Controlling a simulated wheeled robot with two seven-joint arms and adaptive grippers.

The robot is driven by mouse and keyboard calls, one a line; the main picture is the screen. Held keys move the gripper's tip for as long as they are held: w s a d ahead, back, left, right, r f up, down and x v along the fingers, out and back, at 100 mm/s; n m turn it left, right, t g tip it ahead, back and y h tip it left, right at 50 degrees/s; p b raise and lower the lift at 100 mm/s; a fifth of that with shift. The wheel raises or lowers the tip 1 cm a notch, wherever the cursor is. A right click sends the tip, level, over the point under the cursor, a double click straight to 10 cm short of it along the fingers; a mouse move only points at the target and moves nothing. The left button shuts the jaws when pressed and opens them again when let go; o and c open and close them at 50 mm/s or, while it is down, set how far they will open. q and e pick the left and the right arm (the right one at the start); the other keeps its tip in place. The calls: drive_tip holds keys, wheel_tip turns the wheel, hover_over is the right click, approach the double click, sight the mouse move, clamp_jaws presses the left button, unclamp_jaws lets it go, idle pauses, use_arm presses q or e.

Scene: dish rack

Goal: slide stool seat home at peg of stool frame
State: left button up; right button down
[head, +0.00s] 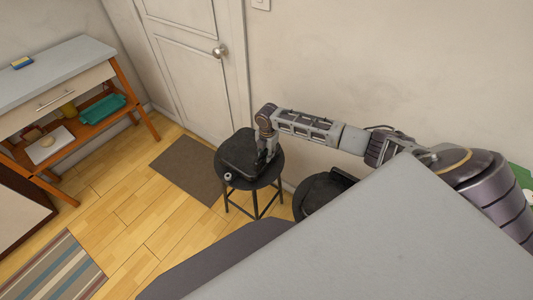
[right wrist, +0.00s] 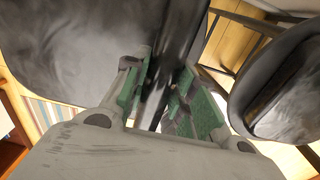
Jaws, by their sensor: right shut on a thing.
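The stool frame (head: 268,202), dark with thin legs and a round top, stands on the floor in front of the door. The stool seat (head: 238,152), a black rounded-square piece, is at its top and looks slightly tilted; I cannot tell whether it is fully down. A small grey peg-like tip (head: 228,176) shows at the front left edge. My right gripper (head: 266,157) is at the seat's right side. In the right wrist view its green-padded fingers (right wrist: 165,97) are shut on a dark shiny upright part, apparently of the seat (right wrist: 75,50). My left gripper is out of view.
A second dark stool (head: 318,190) stands close on the right, also in the right wrist view (right wrist: 285,95). A brown mat (head: 183,170) lies left of the stool frame. A side table (head: 55,68) stands at the left.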

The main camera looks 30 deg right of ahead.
drive_tip(key=c, duration=1.1)
unclamp_jaws()
drive_tip(key=shift+f, duration=0.1)
drive_tip(key=shift+s, duration=0.1)
drive_tip(key=shift+r, duration=6)
